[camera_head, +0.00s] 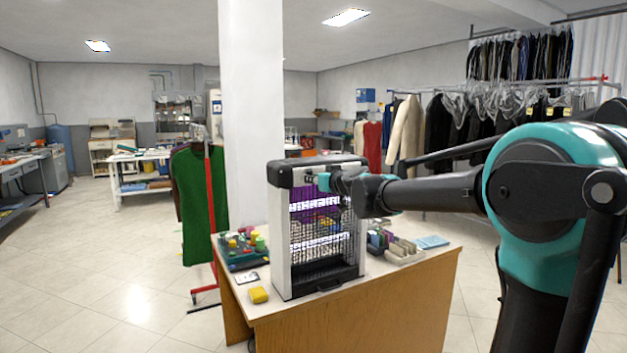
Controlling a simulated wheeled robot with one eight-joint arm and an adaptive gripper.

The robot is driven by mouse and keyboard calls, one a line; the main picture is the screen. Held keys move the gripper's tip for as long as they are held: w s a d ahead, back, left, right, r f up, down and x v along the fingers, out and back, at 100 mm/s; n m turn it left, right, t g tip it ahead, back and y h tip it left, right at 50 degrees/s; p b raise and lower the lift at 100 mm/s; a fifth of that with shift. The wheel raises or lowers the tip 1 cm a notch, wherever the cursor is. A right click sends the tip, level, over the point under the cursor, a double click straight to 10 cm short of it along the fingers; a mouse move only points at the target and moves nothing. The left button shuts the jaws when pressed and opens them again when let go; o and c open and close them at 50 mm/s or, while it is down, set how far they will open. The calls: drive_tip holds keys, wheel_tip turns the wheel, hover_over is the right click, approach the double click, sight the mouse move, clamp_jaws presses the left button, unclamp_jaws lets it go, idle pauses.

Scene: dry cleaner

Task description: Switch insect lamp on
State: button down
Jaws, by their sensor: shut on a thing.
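The insect lamp (281,240) stands upright on the wooden table, with a black top and base, a light frame and a wire grille. Its tubes show bright white and violet behind the grille. My arm reaches in from the right, and my gripper (323,181) is at the upper front of the lamp, just under the black top. It is shut on a small part there, which the fingers mostly hide. I cannot make out the switch itself.
The wooden table (420,279) also holds a tray of colored spools (243,246), a yellow block (258,295), small boxes (400,250) and a blue cloth (432,242). A white pillar (252,110) rises behind. Garments hang at left and right. The floor at left is clear.

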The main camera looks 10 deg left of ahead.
drive_tip(key=c, duration=1.4)
unclamp_jaws()
drive_tip(key=v, duration=1.2)
drive_tip(key=s+d+f+m+g+h, duration=0.15)
drive_tip(key=s+d+f, duration=0.4)
drive_tip(key=f, duration=0.55)
drive_tip(key=s+d+f+m+g+h, duration=0.1)
drive_tip(key=s+d+f+g+h, duration=0.2)
drive_tip(key=s+f, duration=0.6)
drive_tip(key=s+d+f+m+g+h, duration=0.1)
drive_tip(key=s+d+f+g, duration=0.3)
drive_tip(key=f, duration=1)
drive_tip(key=s+d+f+m+h, duration=0.3)
drive_tip(key=s+d+f, duration=0.5)
drive_tip(key=s+d, duration=0.1)
drive_tip(key=shift+s+d+g+h, duration=0.35)
drive_tip(key=shift+d+g, duration=0.05)
drive_tip(key=shift+g, duration=0.05)
